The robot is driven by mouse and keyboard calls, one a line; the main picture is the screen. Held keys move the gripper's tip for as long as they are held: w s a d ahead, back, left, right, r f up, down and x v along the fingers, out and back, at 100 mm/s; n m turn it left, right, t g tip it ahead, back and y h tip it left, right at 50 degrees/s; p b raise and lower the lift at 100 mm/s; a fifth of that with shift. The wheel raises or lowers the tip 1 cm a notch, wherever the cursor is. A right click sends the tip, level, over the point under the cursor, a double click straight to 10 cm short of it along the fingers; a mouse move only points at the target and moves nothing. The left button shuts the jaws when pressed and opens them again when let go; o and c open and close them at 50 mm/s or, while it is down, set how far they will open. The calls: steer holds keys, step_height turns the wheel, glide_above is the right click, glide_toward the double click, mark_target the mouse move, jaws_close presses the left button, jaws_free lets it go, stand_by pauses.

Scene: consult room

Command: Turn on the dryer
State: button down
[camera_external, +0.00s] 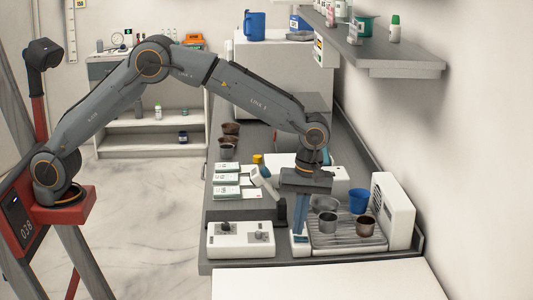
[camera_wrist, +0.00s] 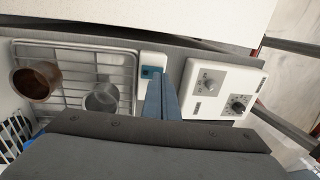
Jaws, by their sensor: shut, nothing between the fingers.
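The dryer appears to be the wire rack (camera_external: 352,240) with an upright white unit (camera_external: 393,208) at its right end. The rack also shows in the wrist view (camera_wrist: 75,95). At the rack's left end is a small white switch block (camera_external: 300,251) with a blue button (camera_wrist: 151,72), clear in the wrist view. My gripper (camera_external: 298,228) points down over this block, its blue-grey fingers together and empty. In the wrist view the fingertips (camera_wrist: 164,82) are right beside the button. I cannot tell whether they touch it. The button's state is not readable.
A white control box (camera_external: 240,240) with two knobs stands left of the switch block. A wall shelf (camera_external: 400,62) overhangs at right. A white surface (camera_external: 330,280) lies in front.

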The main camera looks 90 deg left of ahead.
steer(key=shift+s+f, duration=0.1)
steer(key=shift+f, duration=0.5)
steer(key=shift+s+f, duration=0.1)
steer(key=shift+f, duration=0.1)
steer(key=shift+w, duration=0.75)
steer(key=shift+r, duration=0.3)
step_height(320, 180, up, 14)
steer(key=w+b, duration=0.1)
steer(key=shift+w, duration=0.4)
